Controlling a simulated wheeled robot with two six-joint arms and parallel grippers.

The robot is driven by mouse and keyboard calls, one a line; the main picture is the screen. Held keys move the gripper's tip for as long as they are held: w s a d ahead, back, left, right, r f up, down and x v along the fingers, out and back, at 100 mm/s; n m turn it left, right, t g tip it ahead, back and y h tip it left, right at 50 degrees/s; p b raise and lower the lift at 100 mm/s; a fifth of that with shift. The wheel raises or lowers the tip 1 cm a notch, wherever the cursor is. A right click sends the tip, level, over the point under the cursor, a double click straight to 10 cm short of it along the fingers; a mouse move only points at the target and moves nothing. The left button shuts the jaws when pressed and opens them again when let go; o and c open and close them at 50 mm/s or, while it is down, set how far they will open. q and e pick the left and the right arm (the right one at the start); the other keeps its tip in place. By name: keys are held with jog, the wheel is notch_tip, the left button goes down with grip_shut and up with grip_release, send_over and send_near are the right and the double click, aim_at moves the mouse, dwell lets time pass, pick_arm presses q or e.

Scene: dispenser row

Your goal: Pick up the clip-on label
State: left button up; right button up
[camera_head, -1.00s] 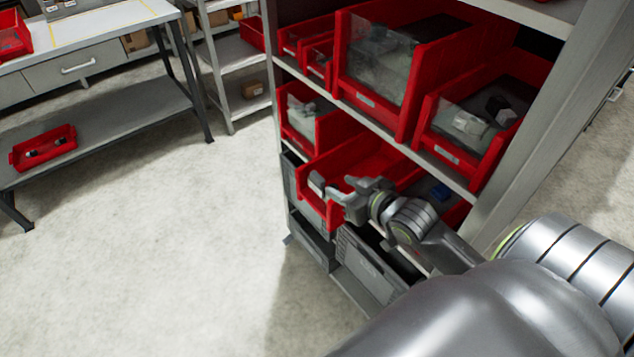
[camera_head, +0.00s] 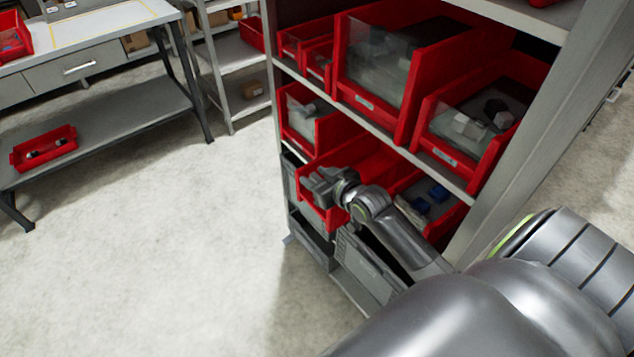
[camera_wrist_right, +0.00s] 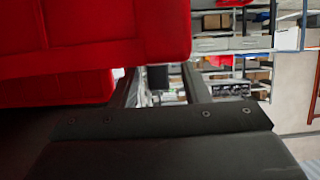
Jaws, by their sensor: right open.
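My right gripper (camera_head: 318,186) is at the front of a red bin (camera_head: 368,160) on the lower shelf, and it covers part of that bin's front wall. In the right wrist view the gripper (camera_wrist_right: 160,82) has its two dark fingers apart, with nothing seen between them. A red bin wall (camera_wrist_right: 110,30) fills the upper left there, just above the fingers. I cannot make out the clip-on label now; the spot on the bin front where a small pale plate showed earlier is behind the gripper. My left gripper is not in view.
Red bins with clear fronts (camera_head: 375,65) fill the shelf above the arm. A bin with blue items (camera_head: 437,193) is to the right. Grey crates (camera_head: 365,262) stand below. A grey shelf post (camera_head: 520,130) is beside my arm. Open floor (camera_head: 180,240) lies to the left.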

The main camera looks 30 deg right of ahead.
aim_at(317, 177)
jog(key=shift+c, duration=0.3)
grip_shut()
jog(key=shift+r, duration=0.1)
notch_tip(317, 177, up, 10)
jog(key=shift+f, duration=0.1)
